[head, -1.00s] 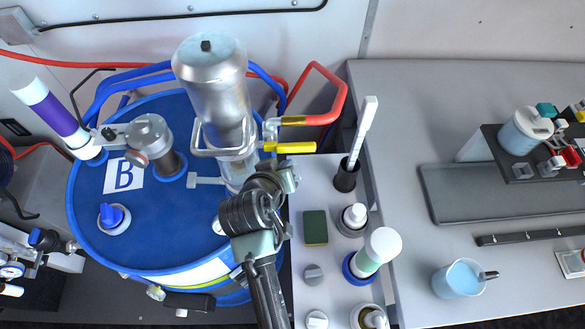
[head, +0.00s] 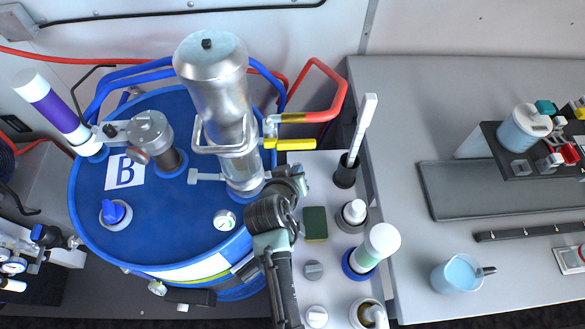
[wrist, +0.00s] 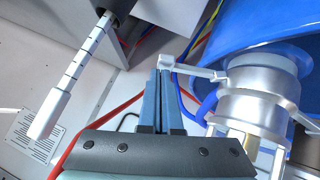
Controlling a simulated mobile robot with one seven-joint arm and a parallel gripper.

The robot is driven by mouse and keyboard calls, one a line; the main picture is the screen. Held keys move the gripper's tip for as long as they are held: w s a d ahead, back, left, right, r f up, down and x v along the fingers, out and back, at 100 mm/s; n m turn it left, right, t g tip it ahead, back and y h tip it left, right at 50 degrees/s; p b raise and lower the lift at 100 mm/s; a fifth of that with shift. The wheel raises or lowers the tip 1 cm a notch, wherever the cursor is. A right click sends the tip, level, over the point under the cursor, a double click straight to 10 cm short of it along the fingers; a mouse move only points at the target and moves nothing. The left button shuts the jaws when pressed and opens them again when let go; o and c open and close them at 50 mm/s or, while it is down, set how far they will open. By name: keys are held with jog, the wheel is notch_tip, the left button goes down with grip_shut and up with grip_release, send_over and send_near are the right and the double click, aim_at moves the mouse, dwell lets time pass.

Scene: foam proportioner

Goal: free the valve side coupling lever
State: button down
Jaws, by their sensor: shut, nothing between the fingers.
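The silver coupling (head: 243,172) sits under the steel cylinder (head: 214,85) on the blue drum (head: 165,215). It also shows at the right of the wrist view (wrist: 258,95). A pale lever with a block-shaped end (wrist: 195,68) sticks out from it toward the fingers, roughly level. A similar lever (head: 207,178) sticks out on the coupling's left in the head view. My gripper (head: 290,182) is right of the coupling and hides that side in the head view. In the wrist view my fingers (wrist: 163,72) are shut and empty, tips at the lever's end; contact is unclear.
A yellow-handled valve (head: 290,144) and a red hose (head: 336,88) are just behind my gripper. A green sponge (head: 315,223) and several bottles stand on the shelf beside the drum.

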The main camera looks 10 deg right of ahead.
jog(key=shift+d+f, duration=0.15)
jog(key=shift+f, duration=0.25)
jog(key=shift+r, duration=0.15)
jog(key=shift+r+p, duration=1.15)
jog(key=shift+r, duration=0.05)
jog(key=r+p, duration=0.2)
jog(key=r, duration=0.1)
jog(key=shift+a+r+p, duration=0.25)
jog(key=shift+r+p, duration=0.15)
jog(key=d+b+v, duration=0.1)
jog(key=b+v, duration=0.1)
jog(key=v, duration=0.7)
jog(key=shift+s+b, duration=0.35)
jog(key=shift+s, duration=0.05)
jog(key=shift+a+r, duration=0.1)
jog(key=shift+a, duration=0.05)
